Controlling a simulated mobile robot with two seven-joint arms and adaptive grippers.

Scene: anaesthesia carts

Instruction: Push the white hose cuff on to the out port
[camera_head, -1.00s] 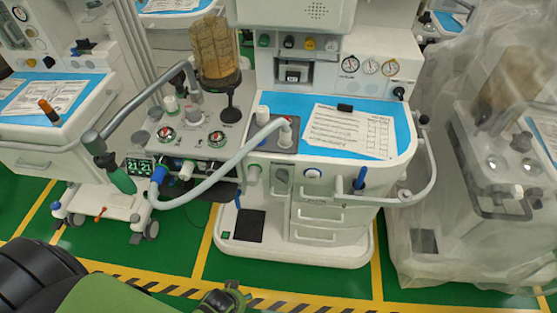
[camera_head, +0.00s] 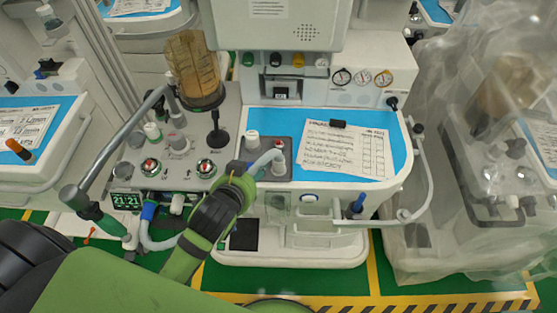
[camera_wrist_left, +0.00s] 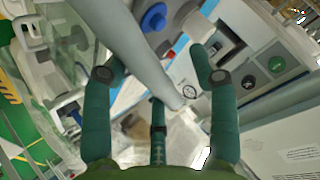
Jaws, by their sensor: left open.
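The pale grey hose (camera_head: 162,243) runs from a blue cuff (camera_head: 148,211) at the left to a pale end (camera_head: 264,162) at a fitting on the grey panel of the middle cart. My left gripper (camera_head: 243,182) is open beside that end and covers part of the hose. In the left wrist view the hose (camera_wrist_left: 148,62) passes between the open teal fingers (camera_wrist_left: 158,75); I cannot tell whether they touch it. I cannot clearly pick out the white cuff or the out port, or tell how far the cuff is seated. My right gripper is not in view.
A brown bellows (camera_head: 193,66) and a grey arm (camera_head: 120,140) stand to the left. A paper form (camera_head: 345,150) lies on the blue worktop (camera_head: 400,135). A plastic-covered cart (camera_head: 470,170) is at the right.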

